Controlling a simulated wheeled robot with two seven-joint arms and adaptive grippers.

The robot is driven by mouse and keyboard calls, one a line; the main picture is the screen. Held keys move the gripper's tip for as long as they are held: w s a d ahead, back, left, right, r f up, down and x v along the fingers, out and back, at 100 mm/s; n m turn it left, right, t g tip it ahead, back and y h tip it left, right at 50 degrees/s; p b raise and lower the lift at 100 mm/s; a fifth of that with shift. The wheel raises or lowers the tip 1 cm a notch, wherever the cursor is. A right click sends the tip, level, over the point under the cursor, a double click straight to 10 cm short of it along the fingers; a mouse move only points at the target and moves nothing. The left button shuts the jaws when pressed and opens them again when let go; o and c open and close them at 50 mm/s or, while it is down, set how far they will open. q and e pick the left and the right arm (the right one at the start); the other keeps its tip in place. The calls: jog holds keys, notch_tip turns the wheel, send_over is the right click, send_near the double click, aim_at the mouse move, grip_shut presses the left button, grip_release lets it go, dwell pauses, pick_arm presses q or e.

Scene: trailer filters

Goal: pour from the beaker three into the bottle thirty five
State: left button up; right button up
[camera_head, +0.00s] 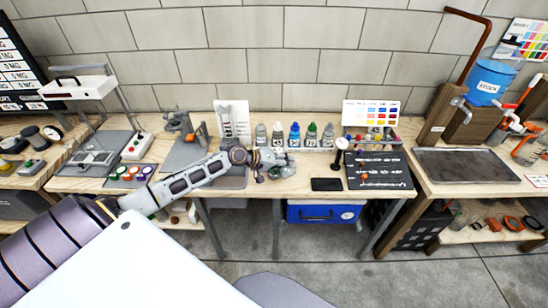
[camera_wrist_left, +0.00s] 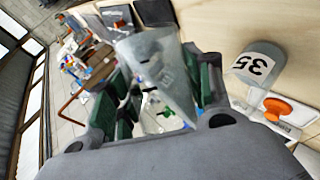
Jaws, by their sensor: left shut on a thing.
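My left gripper (camera_head: 268,166) is over the middle of the central bench, in front of a row of small bottles. In the left wrist view, the gripper (camera_wrist_left: 165,98) is shut on a clear tapered beaker (camera_wrist_left: 152,62), which sits between its green-padded fingers. Dark marks show on the beaker, but I cannot read its number or make out what is inside. The bottle thirty five (camera_wrist_left: 258,66), grey with a white "35" label, stands apart to the right of the beaker in that view. In the head view I cannot read which bottle it is. My right gripper is out of view.
A black board (camera_head: 378,171) and a dark flat pad (camera_head: 326,184) lie to the right. An orange knob (camera_wrist_left: 278,107) shows near bottle thirty five.

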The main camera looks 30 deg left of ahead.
pick_arm(q)
jog(key=shift+w+a, duration=0.1)
jog(key=shift+w, duration=0.15)
jog(key=shift+s+r, duration=0.1)
jog(key=shift+s, duration=0.1)
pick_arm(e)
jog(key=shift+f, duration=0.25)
pick_arm(q)
jog(key=shift+w, duration=0.15)
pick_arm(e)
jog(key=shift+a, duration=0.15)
pick_arm(q)
jog(key=shift+h, duration=0.3)
jog(key=shift+r, duration=0.1)
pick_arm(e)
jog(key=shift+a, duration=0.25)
pick_arm(q)
jog(key=shift+n+b, duration=0.3)
jog(key=shift+b, duration=0.1)
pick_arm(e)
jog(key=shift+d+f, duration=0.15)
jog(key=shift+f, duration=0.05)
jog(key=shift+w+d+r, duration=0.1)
